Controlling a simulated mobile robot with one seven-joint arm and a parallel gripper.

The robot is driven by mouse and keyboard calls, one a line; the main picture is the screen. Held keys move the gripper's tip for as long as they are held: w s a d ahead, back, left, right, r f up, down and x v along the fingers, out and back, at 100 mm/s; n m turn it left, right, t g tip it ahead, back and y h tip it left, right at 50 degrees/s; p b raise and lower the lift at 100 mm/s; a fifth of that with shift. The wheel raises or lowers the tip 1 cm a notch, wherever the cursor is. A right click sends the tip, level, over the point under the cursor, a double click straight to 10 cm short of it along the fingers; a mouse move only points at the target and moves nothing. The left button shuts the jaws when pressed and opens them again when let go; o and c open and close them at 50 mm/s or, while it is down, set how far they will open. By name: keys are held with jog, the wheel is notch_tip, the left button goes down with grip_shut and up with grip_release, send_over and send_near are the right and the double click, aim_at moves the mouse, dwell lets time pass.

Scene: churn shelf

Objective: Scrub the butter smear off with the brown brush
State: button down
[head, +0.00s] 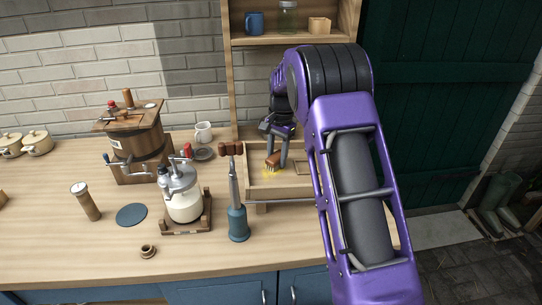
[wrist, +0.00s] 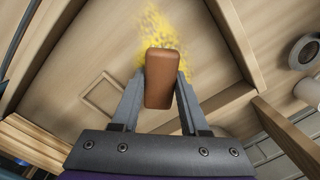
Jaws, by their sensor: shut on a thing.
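My gripper (head: 277,152) is shut on the brown brush (head: 273,161) over a shallow wooden tray (head: 262,193) near the back of the counter. In the wrist view the brush (wrist: 160,78) is a reddish-brown block between the two grey fingers of my gripper (wrist: 163,85). The yellow butter smear (head: 268,173) shows right by the brush's bristle end. In the wrist view the smear (wrist: 155,22) spreads beyond and to both sides of the brush, which covers part of it. I cannot tell whether the bristles touch it.
A blue-handled tool (head: 237,215) stands upright just left of the tray. A shelf (head: 285,38) with a blue mug (head: 254,23) is above. The front counter is mostly clear.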

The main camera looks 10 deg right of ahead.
aim_at(275, 162)
jog(key=shift+d, duration=1.25)
jog(key=shift+s+f+b, duration=0.25)
jog(key=shift+s+b, duration=0.1)
jog(key=shift+s, duration=0.45)
jog(key=shift+a+r+p, duration=0.15)
jog(key=shift+a, duration=1.15)
jog(key=shift+a+r+p, duration=0.1)
jog(key=shift+a+r, duration=0.1)
jog(key=shift+a, duration=1.1)
jog(key=shift+a+r+p, duration=0.15)
jog(key=shift+a, duration=1.15)
jog(key=shift+s+f+b, duration=0.15)
jog(key=shift+s+b, duration=0.2)
jog(key=shift+s, duration=0.45)
jog(key=shift+d+f, duration=0.15)
jog(key=shift+d, duration=0.9)
jog(key=shift+d+f, duration=0.15)
jog(key=shift+d, duration=0.9)
jog(key=shift+s+d+f, duration=0.1)
jog(key=shift+d, duration=1.75)
jog(key=shift+s, duration=0.75)
jog(key=shift+a+r+p, duration=0.3)
jog(key=shift+a, duration=0.15)
jog(key=shift+w+a+r, duration=0.1)
jog(key=shift+a+r, duration=0.1)
jog(key=shift+a, duration=3.3)
